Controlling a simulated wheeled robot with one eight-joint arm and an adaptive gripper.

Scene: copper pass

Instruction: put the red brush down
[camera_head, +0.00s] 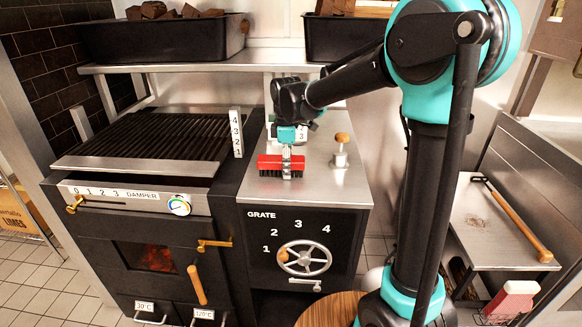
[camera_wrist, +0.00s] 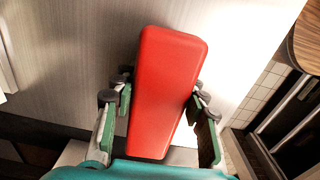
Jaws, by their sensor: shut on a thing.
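The red brush (camera_head: 281,163) has a red block and dark bristles pointing down. It is at the steel counter (camera_head: 318,182) right of the grill, near the counter's front edge. My gripper (camera_head: 288,148) is above it and shut on it. In the wrist view, the red brush (camera_wrist: 165,90) lies between the two fingers of my gripper (camera_wrist: 160,103). I cannot tell whether the bristles touch the counter.
A lever with an orange knob (camera_head: 341,140) stands to the right on the counter. The grill (camera_head: 150,138) with a number scale (camera_head: 236,133) is to the left. A handwheel (camera_head: 305,258) is on the front below. A shelf (camera_head: 210,66) with black bins hangs behind.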

